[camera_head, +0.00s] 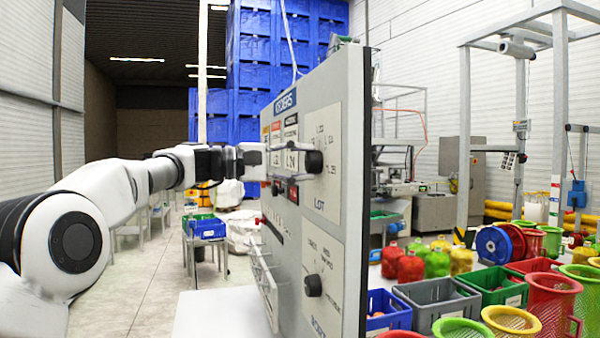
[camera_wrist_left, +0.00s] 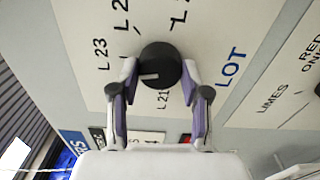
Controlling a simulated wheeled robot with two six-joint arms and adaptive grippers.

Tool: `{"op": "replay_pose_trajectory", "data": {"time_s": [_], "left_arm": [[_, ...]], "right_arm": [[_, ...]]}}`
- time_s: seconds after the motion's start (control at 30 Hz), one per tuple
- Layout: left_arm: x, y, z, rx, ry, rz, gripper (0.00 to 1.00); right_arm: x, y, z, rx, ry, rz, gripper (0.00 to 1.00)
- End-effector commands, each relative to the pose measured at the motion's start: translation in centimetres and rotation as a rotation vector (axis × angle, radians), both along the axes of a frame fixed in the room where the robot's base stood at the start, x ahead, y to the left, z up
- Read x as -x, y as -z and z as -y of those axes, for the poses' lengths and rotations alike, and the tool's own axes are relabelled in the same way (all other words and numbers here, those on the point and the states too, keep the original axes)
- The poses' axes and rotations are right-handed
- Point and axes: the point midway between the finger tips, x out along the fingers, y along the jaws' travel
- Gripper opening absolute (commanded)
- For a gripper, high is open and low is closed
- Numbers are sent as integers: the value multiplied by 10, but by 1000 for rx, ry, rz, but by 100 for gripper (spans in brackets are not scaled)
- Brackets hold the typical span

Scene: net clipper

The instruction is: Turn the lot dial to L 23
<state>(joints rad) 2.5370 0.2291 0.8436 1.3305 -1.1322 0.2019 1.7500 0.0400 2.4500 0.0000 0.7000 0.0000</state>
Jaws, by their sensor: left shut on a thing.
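The lot dial (camera_head: 314,161) is a round black knob on the upright grey panel (camera_head: 345,110), above the word LOT. In the left wrist view the dial (camera_wrist_left: 160,62) has a white mark at its lower left edge. The mark points left, below the printed L 23 (camera_wrist_left: 100,53) and above a label that looks like L 21 (camera_wrist_left: 163,100). Two other labels at the top are cut off. My left gripper (camera_head: 304,161) has a finger on each side of the dial and is shut on it; the fingers also show in the left wrist view (camera_wrist_left: 158,72). My right gripper is out of view.
A second black dial (camera_head: 313,286) sits lower on the panel, and a red switch (camera_head: 293,192) is beside the lot dial. Crates (camera_head: 437,302) and baskets stand right of the panel.

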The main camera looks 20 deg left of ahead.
Motion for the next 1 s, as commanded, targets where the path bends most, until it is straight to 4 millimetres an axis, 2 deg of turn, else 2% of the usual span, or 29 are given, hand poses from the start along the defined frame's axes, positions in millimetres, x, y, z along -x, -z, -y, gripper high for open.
{"op": "replay_pose_trajectory", "data": {"time_s": [0.4, 0.97, 1.0], "left_arm": [[0, 0, 0, -123, -2, 186, 12], [0, -2, 0, -143, -4, 216, 12], [0, -2, 0, -143, -4, 216, 57]], "right_arm": [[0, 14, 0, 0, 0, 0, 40], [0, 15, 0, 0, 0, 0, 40], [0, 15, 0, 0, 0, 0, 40]]}}
